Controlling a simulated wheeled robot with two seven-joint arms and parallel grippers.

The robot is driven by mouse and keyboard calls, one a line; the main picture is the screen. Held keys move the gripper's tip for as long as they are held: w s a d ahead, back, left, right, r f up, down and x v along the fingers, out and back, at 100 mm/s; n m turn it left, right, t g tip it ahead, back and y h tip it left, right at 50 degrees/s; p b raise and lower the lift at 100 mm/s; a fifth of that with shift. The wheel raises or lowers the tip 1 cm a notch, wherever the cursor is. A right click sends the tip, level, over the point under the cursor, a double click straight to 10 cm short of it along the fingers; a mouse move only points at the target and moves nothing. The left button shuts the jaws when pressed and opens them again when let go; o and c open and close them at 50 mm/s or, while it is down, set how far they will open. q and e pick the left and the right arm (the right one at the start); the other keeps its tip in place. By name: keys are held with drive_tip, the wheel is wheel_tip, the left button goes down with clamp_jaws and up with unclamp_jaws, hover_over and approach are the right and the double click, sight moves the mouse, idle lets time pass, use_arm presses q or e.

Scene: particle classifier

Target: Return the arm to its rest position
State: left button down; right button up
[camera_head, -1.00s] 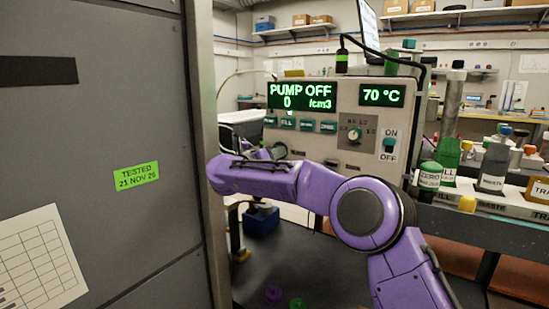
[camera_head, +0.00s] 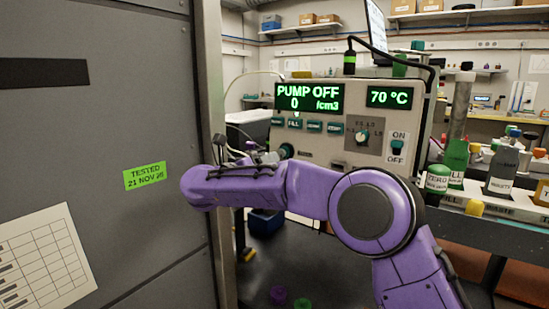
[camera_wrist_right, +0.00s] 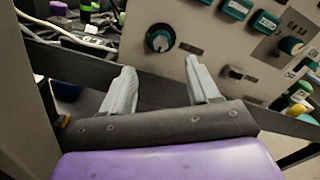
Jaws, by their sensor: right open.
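My right arm, purple, reaches across the head view from the lower right toward the left, in front of the classifier panel (camera_head: 330,130). My right gripper (camera_wrist_right: 163,80) shows in the right wrist view with its two pale fingers apart and nothing between them. In that view the panel's lower edge, a dark knob (camera_wrist_right: 160,38) and several green buttons lie beyond the fingers. In the head view the gripper itself is mostly hidden behind the purple wrist. The panel display reads PUMP OFF, 0 /cm3 and 70 °C. My left gripper is not in view.
A tall grey cabinet (camera_head: 90,110) with a green TESTED label stands close on the left. Bottles, including ZERO (camera_head: 437,179) and a grey one (camera_head: 502,170), stand on the right ledge. A blue box (camera_head: 265,222) is behind my arm. Purple and green caps lie low on the dark surface.

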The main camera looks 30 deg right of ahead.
drive_tip(key=shift+v, duration=1.2)
